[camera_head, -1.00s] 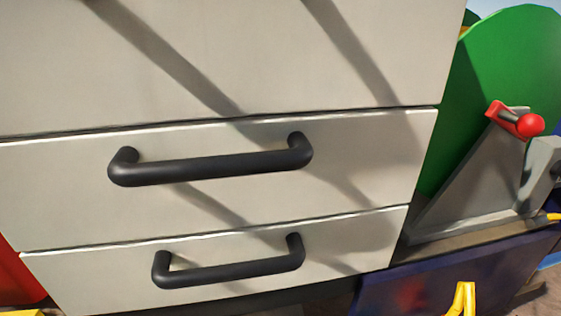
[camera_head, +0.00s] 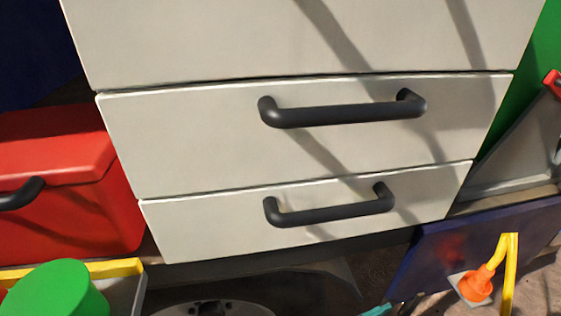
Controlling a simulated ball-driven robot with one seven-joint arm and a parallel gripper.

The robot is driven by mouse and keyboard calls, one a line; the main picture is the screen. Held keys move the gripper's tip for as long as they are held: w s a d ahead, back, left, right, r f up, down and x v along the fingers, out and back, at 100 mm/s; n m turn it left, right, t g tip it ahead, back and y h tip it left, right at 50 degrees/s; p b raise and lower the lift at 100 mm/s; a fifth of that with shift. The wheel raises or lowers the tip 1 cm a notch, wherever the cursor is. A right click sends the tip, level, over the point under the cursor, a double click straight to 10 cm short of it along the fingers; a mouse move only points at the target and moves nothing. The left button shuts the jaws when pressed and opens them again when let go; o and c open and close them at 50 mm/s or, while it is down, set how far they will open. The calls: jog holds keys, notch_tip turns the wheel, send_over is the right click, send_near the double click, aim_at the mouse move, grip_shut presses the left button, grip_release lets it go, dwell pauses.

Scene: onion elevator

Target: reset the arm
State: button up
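My arm and gripper are not recognisable in the head view, so I cannot see whether the gripper is open or shut. A white drawer cabinet fills the middle of the view. Its upper drawer (camera_head: 200,130) and lower drawer (camera_head: 200,228) look shut. The upper drawer has a black bar handle (camera_head: 342,114), and the lower one has a shorter black handle (camera_head: 330,208). Nothing is seen touching either handle.
A red box (camera_head: 75,220) with a black handle stands at the left. A green round object (camera_head: 58,290) is at the lower left. A dark blue panel (camera_head: 440,250) and a yellow and orange object (camera_head: 478,283) are at the lower right. A grey disc (camera_head: 212,308) shows at the bottom.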

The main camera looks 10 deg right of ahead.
jog(key=s+d+f+m+g+y, duration=0.2)
jog(key=s+d+f+m+y, duration=0.1)
jog(key=s+m+y, duration=0.45)
jog(key=s+d+f+m+g+y, duration=0.2)
jog(key=s+f+m+g+y, duration=0.15)
jog(key=s+m+y, duration=0.4)
jog(key=s+a+r+m+t+y+p, duration=0.1)
jog(key=s+a+r+m+t+y, duration=0.25)
jog(key=a+m, duration=0.25)
notch_tip(320, 180, up, 12)
jog(key=p, duration=1.2)
jog(key=shift+w+d+r+g, duration=0.15)
jog(key=shift+w+d+g, duration=0.05)
jog(key=shift+w+g, duration=0.2)
jog(key=shift+d+y, duration=0.1)
jog(key=shift+y, duration=0.15)
